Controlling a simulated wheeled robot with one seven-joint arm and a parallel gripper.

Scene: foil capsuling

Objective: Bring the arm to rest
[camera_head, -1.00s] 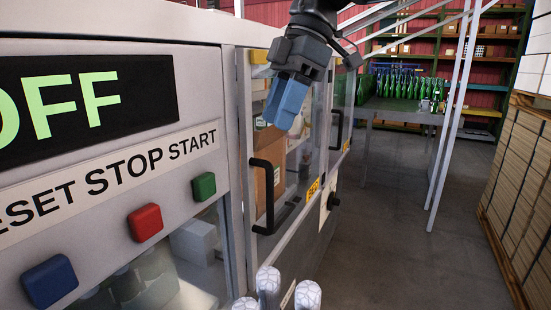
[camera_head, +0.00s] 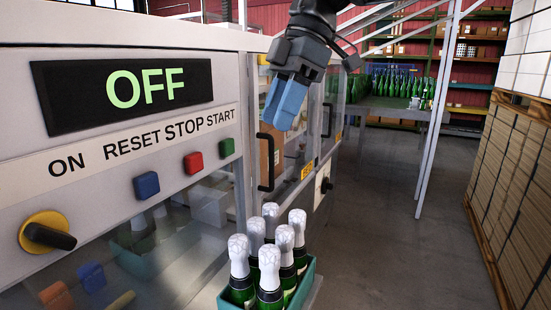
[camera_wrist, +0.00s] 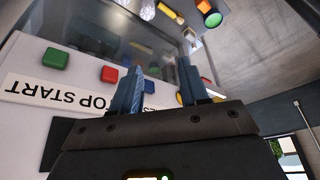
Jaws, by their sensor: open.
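My gripper (camera_head: 287,105) hangs in the upper middle of the head view, fingers pointing down, in front of the machine's glass doors. In the wrist view its two blue fingers (camera_wrist: 160,88) stand apart with nothing between them. The machine's control panel (camera_head: 110,200) is to the left in the head view, with its display (camera_head: 130,90) reading OFF. The panel has a blue reset button (camera_head: 146,185), a red stop button (camera_head: 193,162), a green start button (camera_head: 226,147) and a yellow-and-black rotary switch (camera_head: 45,232).
A green crate (camera_head: 312,285) of foil-topped bottles stands low beside the machine. Black door handles (camera_head: 266,162) jut out near my gripper. Stacked cardboard on pallets (camera_head: 510,180) lines the right. A table (camera_head: 395,108) holds green bottles at the back. The floor (camera_head: 400,230) between is clear.

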